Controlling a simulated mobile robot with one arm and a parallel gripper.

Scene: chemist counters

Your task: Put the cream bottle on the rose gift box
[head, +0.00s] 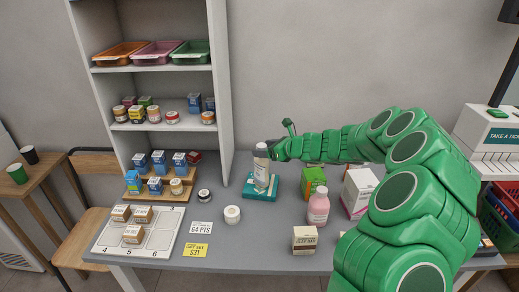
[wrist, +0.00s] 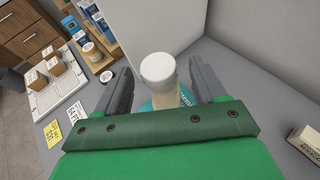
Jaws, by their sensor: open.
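A cream-white bottle (head: 261,170) with a pale cap stands upright on a teal box (head: 249,191). My gripper (head: 272,149) is at the bottle's upper part, reaching in from the right. In the wrist view, the open fingers of my gripper (wrist: 160,68) stand on either side of the bottle (wrist: 158,70), with gaps visible. The teal box (wrist: 187,95) shows partly below it. A white box with pink sides (head: 357,187), possibly the rose gift box, stands right of the green box, partly hidden by my arm; its lettering is unreadable.
A pink bottle (head: 318,208), a green box (head: 313,180) and a small cream carton (head: 304,240) stand to the right. A white jar (head: 232,214) stands left of centre. A numbered tray (head: 157,244) and stepped rack (head: 178,190) are left; the tall shelf (head: 225,100) rises behind.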

